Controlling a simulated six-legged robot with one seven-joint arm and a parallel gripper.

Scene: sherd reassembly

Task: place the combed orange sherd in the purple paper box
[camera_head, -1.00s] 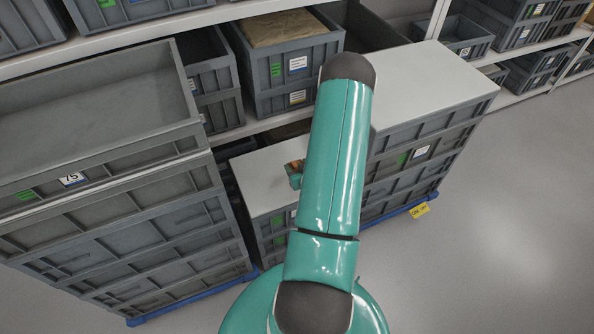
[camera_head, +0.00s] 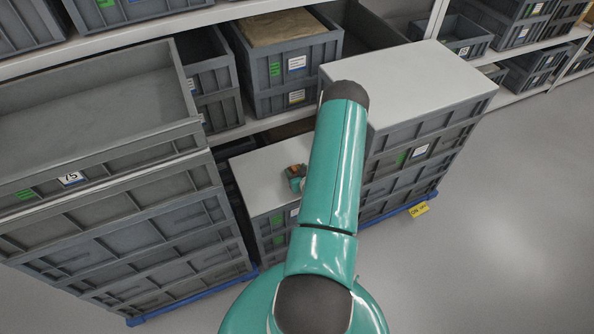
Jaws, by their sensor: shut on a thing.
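A small orange-brown piece (camera_head: 296,170), which looks like the orange sherd, shows just left of my arm in the head view, over the low white-topped crate stack. It is too small to make out combing. My gripper (camera_head: 298,180) is largely hidden behind my teal arm; only a small teal part shows, right at the piece. It is shut on the piece. I cannot tell how high it is above the white top. I see no purple paper box in this view.
The low white top (camera_head: 262,166) is bare on its left. A taller grey crate stack with a clear white top (camera_head: 420,78) stands right. A tall stack with an open, empty grey crate (camera_head: 95,105) stands left. Shelves with grey crates (camera_head: 285,60) run behind.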

